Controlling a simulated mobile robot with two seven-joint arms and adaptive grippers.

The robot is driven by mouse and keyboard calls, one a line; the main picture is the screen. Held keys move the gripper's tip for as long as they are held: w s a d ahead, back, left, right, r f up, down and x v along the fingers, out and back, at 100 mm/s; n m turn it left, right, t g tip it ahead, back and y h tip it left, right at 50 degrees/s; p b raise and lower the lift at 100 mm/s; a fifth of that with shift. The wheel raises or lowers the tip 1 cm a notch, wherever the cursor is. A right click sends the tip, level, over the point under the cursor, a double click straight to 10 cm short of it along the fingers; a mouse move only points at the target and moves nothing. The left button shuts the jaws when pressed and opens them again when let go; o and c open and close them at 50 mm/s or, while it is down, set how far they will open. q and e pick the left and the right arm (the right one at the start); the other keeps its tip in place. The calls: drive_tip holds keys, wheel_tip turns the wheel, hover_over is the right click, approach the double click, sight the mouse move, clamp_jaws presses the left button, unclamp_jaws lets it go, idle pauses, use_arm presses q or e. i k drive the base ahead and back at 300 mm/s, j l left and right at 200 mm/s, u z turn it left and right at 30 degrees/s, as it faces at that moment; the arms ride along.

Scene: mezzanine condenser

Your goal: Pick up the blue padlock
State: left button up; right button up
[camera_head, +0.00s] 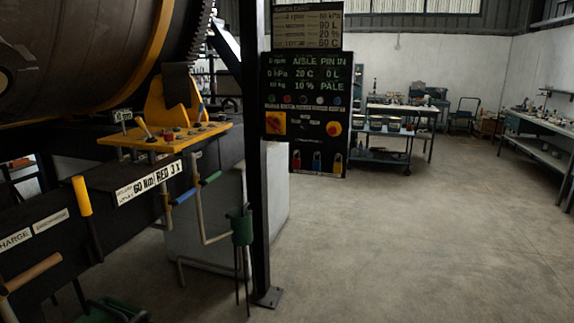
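The blue padlock (317,161) hangs at the bottom of a black control panel (303,98), between a red padlock (296,160) and a yellow padlock (338,163). It is small in the view and appears upright, apart from its neighbours. Nothing covers it. Neither of my grippers shows in the head view.
A dark steel post (257,180) stands just left of the panel, its foot plate bolted to the floor. Machinery with levers and a yellow console (165,135) fills the left. Open concrete floor (420,240) lies right of the post. Workbenches (540,145) stand farther back.

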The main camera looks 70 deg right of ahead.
sight(317, 166)
drive_tip(key=z, duration=2.45)
drive_tip(key=i+z, duration=0.15)
drive_tip(key=i, duration=0.4)
drive_tip(key=i+j+z, duration=0.2)
drive_tip(key=i, duration=0.3)
drive_tip(key=i+z, duration=0.15)
drive_tip(key=i, duration=0.4)
